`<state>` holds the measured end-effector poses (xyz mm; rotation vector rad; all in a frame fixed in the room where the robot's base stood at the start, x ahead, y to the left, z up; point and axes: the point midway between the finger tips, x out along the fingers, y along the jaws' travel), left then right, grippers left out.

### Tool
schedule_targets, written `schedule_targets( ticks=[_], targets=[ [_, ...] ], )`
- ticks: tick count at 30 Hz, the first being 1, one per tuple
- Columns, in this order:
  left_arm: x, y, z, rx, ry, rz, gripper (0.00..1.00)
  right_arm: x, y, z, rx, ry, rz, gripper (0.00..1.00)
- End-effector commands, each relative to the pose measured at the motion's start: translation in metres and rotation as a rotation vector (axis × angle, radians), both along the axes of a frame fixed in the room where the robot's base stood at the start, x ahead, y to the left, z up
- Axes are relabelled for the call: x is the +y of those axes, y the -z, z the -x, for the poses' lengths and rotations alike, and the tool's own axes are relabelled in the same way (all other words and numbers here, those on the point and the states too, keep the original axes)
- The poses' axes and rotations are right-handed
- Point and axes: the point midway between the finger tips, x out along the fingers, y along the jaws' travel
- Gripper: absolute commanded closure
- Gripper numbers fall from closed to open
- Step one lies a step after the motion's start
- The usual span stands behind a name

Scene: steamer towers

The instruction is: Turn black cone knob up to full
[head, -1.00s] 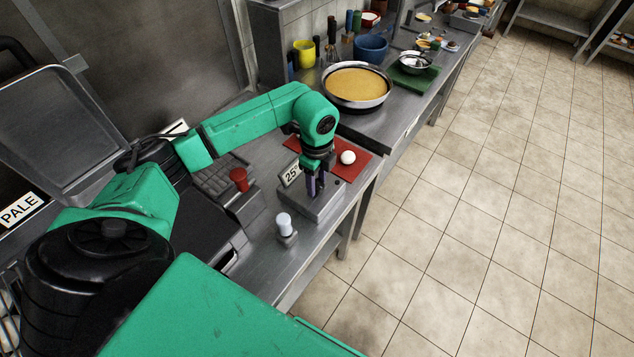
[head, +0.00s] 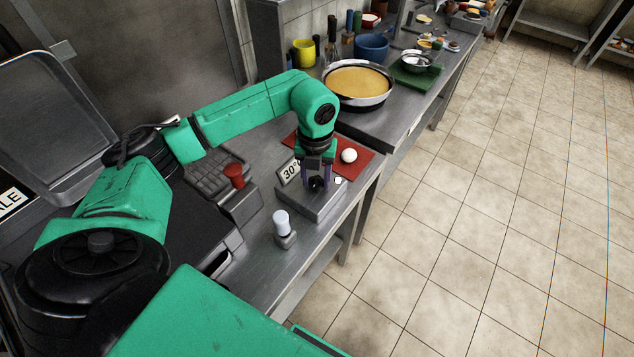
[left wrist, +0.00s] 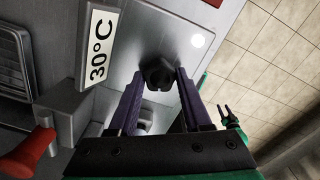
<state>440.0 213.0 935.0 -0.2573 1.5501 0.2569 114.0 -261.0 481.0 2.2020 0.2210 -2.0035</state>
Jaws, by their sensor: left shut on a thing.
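The black knob (left wrist: 158,73) sits on a flat grey metal box (head: 318,209) on the counter. In the head view the knob (head: 317,184) shows between my fingers. My left gripper (left wrist: 160,80) points down and is shut on the knob, one purple finger on each side; it also shows in the head view (head: 316,183). A sign (left wrist: 98,45) on the box reads 30°C. A white round spot (left wrist: 197,40) shows on the box beside the knob. Small dark prongs, seemingly my right gripper (left wrist: 226,110), stand apart at the right of the wrist view.
A red knob (head: 234,175) on a grey unit and a white-topped knob (head: 281,222) stand left of the box. A red board (head: 358,169) with a white ball (head: 349,156) lies behind it. A large pan (head: 358,84) stands farther back.

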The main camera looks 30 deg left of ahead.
Motion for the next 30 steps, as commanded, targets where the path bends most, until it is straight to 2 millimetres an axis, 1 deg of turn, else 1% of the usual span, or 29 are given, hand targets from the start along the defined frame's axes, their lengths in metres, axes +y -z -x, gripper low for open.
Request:
schedule_targets(
  ticks=[1,5,8,12,15,30],
  targets=[
    [0.001,0.003,0.002,0.009,-0.001,-0.005,1.0,0.0,0.0,0.0,0.0,0.0,0.0,0.5],
    [0.001,0.004,0.002,0.01,0.013,-0.005,1.0,0.0,0.001,0.0,0.0,-0.001,0.0,0.5],
    [0.002,0.008,0.002,0.01,0.165,-0.006,1.0,0.0,0.011,0.0,0.001,-0.001,-0.001,0.5],
    [0.002,0.008,0.002,0.011,0.482,-0.006,1.0,0.001,0.024,0.0,0.001,-0.001,-0.001,0.5],
    [0.002,0.006,0.003,0.013,0.592,-0.005,1.0,0.001,0.025,0.0,0.001,-0.001,-0.001,0.5],
    [0.002,0.006,0.004,0.018,0.599,-0.006,1.0,0.002,0.023,0.0,0.0,0.0,-0.002,0.5]
  ],
)
